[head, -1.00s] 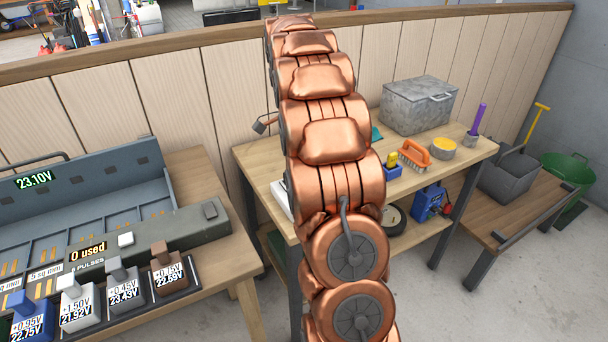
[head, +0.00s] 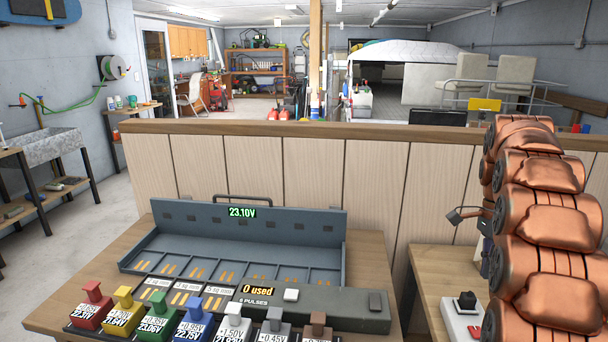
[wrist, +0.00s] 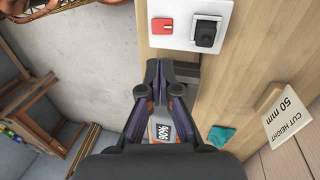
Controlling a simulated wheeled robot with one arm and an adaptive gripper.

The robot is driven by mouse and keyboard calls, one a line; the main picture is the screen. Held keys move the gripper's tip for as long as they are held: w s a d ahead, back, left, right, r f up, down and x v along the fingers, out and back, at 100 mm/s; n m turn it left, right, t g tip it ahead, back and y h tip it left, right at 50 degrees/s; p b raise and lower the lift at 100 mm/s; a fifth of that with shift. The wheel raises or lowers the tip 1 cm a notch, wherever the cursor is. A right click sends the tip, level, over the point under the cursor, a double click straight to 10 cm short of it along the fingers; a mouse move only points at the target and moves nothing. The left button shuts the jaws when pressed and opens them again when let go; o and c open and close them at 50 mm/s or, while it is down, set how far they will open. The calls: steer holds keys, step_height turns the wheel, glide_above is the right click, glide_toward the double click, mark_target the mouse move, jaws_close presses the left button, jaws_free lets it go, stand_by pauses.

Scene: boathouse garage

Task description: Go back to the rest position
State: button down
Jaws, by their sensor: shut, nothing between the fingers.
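My gripper (wrist: 160,85) shows in the wrist view with its dark fingers together and nothing held between them. It hangs over the edge of a wooden bench (wrist: 165,60). A white panel (wrist: 175,42) with a red part and a black switch lies beyond the fingertips. In the head view my copper arm stands upright at the right, and the gripper's fingers cannot be made out there. The same white panel shows beside my arm in the head view (head: 452,322).
A bench with a grey tray unit (head: 225,240) and several coloured blocks stands in front. A wooden partition (head: 310,170) runs behind it. In the wrist view a "CUT HEIGHT 50 mm" sign (wrist: 290,117) and a teal item (wrist: 221,135) lie right of the gripper; floor shows left.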

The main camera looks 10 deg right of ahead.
steer(key=s+a+r+n, duration=0.1)
steer(key=s+a+n, duration=0.45)
steer(key=a, duration=0.45)
steer(key=s+a+n, duration=0.5)
steer(key=s+a, duration=0.1)
steer(key=a, duration=0.4)
steer(key=s+a+f+n, duration=0.3)
steer(key=s+a+n, duration=0.1)
steer(key=s, duration=0.5)
steer(key=s+a+f+n+p, duration=0.1)
steer(key=s+a+f+n, duration=0.2)
steer(key=s+a+n, duration=0.2)
steer(key=s+n, duration=0.1)
steer(key=s, duration=0.2)
steer(key=shift+s+f+t, duration=0.3)
steer(key=shift+s+f, duration=0.05)
steer(key=shift+f, duration=0.05)
steer(key=shift+d, duration=0.15)
